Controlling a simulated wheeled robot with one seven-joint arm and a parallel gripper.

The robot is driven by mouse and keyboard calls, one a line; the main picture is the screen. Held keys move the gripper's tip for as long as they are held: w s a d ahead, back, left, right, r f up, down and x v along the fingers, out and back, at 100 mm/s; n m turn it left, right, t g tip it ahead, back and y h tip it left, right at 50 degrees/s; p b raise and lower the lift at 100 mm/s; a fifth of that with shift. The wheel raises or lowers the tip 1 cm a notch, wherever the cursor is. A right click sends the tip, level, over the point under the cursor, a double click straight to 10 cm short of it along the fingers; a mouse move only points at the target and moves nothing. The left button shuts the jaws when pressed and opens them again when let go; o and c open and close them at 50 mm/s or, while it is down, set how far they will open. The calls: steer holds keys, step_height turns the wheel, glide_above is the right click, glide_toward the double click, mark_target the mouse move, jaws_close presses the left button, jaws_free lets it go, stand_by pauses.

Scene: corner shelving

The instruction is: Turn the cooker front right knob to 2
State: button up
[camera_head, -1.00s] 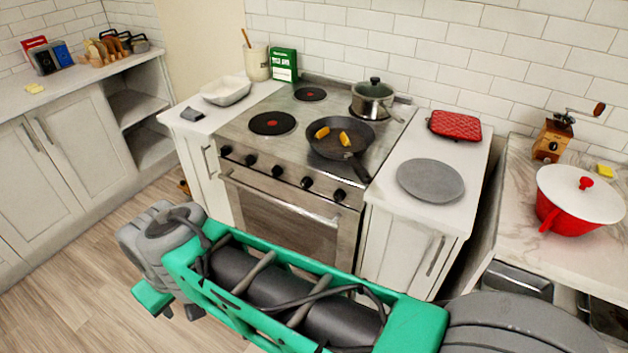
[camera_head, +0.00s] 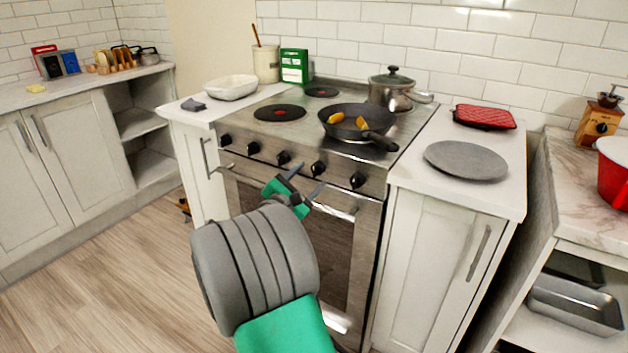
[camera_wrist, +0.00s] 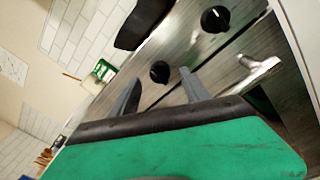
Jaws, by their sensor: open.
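The cooker (camera_head: 372,215) has a row of several black knobs along its front panel. The rightmost knob (camera_head: 357,180) sits near the panel's right end, and another knob (camera_head: 318,168) is just left of it. Which one is the front right knob I cannot read. My gripper (camera_head: 307,180) is open and empty, in front of the panel, just below the second knob from the right. In the wrist view, my gripper (camera_wrist: 160,80) has that second knob (camera_wrist: 160,72) showing between its fingertips, apart from them. The rightmost knob (camera_wrist: 215,18) shows farther up. Knob markings are too small to read.
The oven handle (camera_head: 335,210) juts out close to my gripper. A black frying pan (camera_head: 345,122) with yellow food has its handle toward the front right, above the knobs. A pot (camera_head: 395,92) stands behind. A grey plate (camera_head: 466,160) lies on the right counter.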

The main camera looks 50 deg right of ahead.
mark_target(315, 172)
steer(key=d, duration=0.3)
steer(key=shift+w+d, duration=0.25)
steer(key=shift+c, duration=0.2)
jaws_close()
